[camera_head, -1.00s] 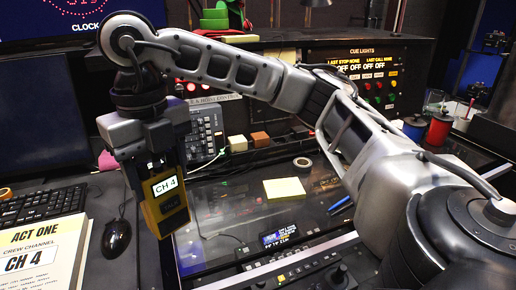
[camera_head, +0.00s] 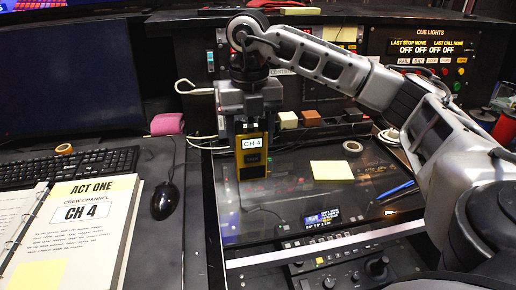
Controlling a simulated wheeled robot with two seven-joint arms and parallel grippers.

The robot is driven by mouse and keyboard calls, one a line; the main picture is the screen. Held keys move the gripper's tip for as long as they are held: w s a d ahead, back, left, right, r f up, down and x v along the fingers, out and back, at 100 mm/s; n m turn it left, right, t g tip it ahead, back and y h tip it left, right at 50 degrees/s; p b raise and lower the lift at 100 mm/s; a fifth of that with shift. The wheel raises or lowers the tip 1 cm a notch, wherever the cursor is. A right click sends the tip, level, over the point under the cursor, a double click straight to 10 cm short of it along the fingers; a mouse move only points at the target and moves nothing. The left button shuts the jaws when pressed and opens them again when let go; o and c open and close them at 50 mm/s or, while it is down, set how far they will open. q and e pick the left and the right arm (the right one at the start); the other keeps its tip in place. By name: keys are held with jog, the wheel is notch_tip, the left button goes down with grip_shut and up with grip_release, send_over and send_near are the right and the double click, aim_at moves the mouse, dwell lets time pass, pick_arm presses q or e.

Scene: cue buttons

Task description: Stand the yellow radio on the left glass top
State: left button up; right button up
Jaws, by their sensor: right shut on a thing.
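The yellow radio (camera_head: 252,160) has a white "CH 4" label and a dark lower face. My right gripper (camera_head: 250,120) points down and is shut on the top of the radio. It holds the radio upright over the left part of the dark glass top (camera_head: 290,195). I cannot tell whether the radio's foot touches the glass. My left gripper is not in view.
A control panel (camera_head: 345,272) is in front. A mouse (camera_head: 164,200), a keyboard (camera_head: 70,167) and an "ACT ONE" binder (camera_head: 90,225) lie to the left.

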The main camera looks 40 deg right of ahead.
aim_at(256, 152)
jog(key=shift+w+d+f, duration=0.2)
jog(key=shift+d+f, duration=0.25)
jog(key=shift+f, duration=0.1)
jog(key=shift+w+d+f, duration=0.2)
jog(key=shift+d+f, duration=0.25)
jog(key=shift+f, duration=0.1)
jog(key=f, duration=0.1)
jog(key=f+p, duration=0.1)
jog(key=f, duration=0.1)
jog(key=shift+w+d+f, duration=0.1)
jog(key=shift+d, duration=0.25)
jog(key=shift+a+f, duration=0.1)
jog(key=shift+f, duration=0.2)
jog(key=shift+f, duration=0.15)
jog(key=o, duration=1.4)
notch_tip(256, 152, up, 12)
jog(key=shift+r+b, duration=0.15)
jog(key=shift+b, duration=0.15)
